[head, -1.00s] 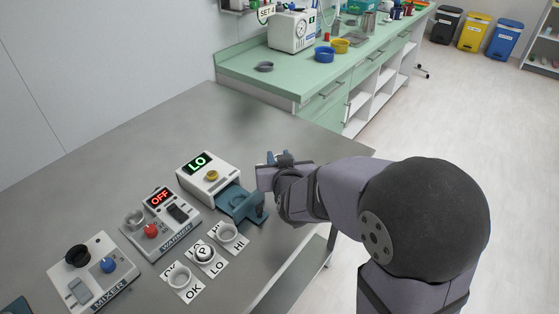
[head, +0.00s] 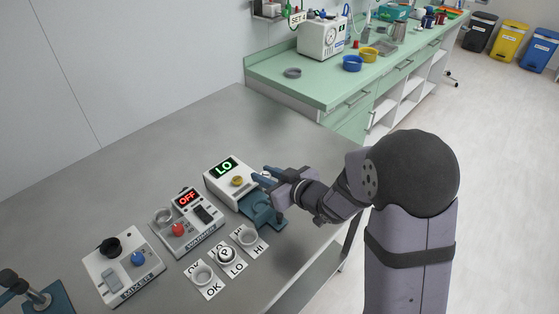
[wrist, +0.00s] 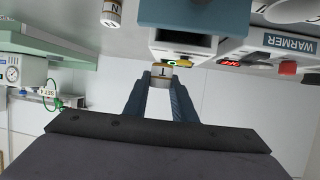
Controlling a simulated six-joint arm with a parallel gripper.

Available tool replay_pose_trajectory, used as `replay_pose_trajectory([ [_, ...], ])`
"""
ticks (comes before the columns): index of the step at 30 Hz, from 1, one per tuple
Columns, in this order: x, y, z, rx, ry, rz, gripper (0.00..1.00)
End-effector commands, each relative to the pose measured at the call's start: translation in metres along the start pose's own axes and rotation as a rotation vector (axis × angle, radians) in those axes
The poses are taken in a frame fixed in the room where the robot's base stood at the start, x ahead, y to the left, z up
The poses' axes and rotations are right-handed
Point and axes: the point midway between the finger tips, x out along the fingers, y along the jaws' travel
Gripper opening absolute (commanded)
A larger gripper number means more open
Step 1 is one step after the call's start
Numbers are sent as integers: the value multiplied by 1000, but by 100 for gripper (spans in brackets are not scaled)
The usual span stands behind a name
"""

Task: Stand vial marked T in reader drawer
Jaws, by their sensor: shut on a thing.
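My gripper (head: 264,176) is at the right side of the white reader (head: 226,170), above its pulled-out blue drawer (head: 264,214). In the wrist view its two blue fingers (wrist: 161,82) are shut on a small vial marked T (wrist: 161,71), with a white label and a brownish band. In the head view I cannot make out this vial, as the fingers hide it. The drawer also shows in the wrist view (wrist: 190,14), apart from the vial. The reader display reads LO, and a yellow knob (head: 237,181) sits below it.
A vial marked N (wrist: 111,12) shows in the wrist view. A vial marked P (head: 226,254) stands at the LO card, between the OK and HI cards with rings. The warmer (head: 188,228), reading OFF, and the mixer (head: 124,268) stand left. The table behind the reader is clear.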

Motion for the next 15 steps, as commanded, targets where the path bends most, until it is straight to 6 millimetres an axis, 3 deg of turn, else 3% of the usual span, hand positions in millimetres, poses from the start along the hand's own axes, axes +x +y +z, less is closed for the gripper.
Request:
replay_pose_trajectory([
  [6, -2, -22, 10, -43, -1, -104, 3],
  [15, -2, -27, 14, -54, 0, -124, 3],
])
